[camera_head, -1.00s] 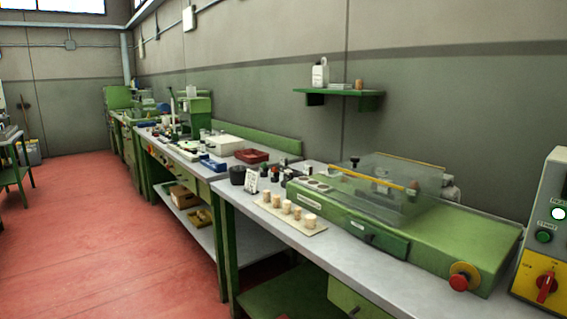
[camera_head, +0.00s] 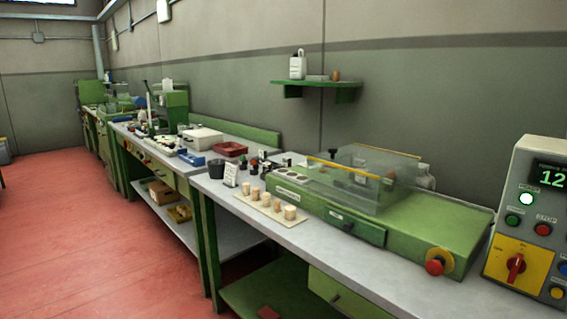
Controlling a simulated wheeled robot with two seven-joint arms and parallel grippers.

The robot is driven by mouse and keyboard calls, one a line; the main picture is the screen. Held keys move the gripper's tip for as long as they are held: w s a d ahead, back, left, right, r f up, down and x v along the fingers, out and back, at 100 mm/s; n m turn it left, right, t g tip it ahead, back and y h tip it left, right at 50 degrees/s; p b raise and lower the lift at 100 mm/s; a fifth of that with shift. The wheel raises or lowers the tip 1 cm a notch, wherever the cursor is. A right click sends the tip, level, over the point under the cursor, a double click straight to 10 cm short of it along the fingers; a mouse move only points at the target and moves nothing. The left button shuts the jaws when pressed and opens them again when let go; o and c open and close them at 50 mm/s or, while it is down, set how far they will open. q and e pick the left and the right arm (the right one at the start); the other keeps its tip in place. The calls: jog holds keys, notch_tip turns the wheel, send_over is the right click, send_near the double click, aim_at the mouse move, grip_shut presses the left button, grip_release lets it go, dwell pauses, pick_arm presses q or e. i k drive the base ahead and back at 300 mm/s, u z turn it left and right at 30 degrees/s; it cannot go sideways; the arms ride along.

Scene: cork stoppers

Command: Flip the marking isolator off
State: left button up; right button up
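The isolator is a red rotary knob (camera_head: 516,267) on a yellow plate (camera_head: 513,264) at the right of the head view. It sits on the front of a grey control box (camera_head: 530,225) with a lit white lamp, a green and a red button, and a display reading 12, cut off by the frame edge. The knob's handle stands near upright, slightly tilted; the plate's lettering is too small to read surely. Neither of my grippers is in view.
A green machine (camera_head: 400,228) with a clear cover and a red mushroom button (camera_head: 435,267) stands left of the box on the grey bench (camera_head: 330,248). A board of corks (camera_head: 268,211) lies near the bench's front edge. Red floor at left is clear.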

aim_at(516, 265)
jog(key=z, duration=1.4)
jog(key=k, duration=0.5)
jog(key=u, duration=2)
jog(key=i, duration=1.25)
jog(key=z, duration=2.35)
